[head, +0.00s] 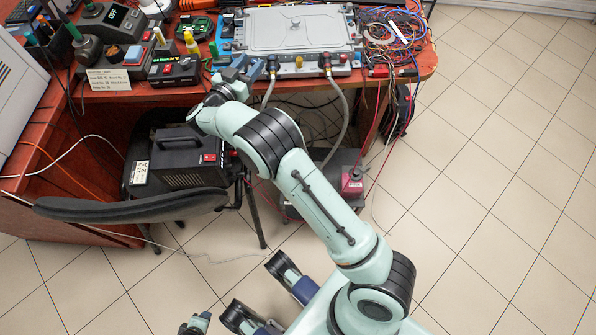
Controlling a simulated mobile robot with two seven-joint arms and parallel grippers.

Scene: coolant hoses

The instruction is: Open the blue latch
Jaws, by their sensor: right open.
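A grey case with a flat lid (292,30) lies at the back of the red workbench. Two hoses with dark end fittings (272,64) (325,62) join its front edge and hang down below the bench. My right arm reaches up from the bottom right. My right gripper (243,70) is open at the case's front left corner, close to the left hose fitting. Whether it touches anything is unclear. My left gripper is not identifiable in view.
Tools and small devices (175,70) crowd the bench left of the case, and tangled wires (390,35) lie to its right. A black office chair (130,208) and a black power unit (180,155) stand in front. The tiled floor at right is clear.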

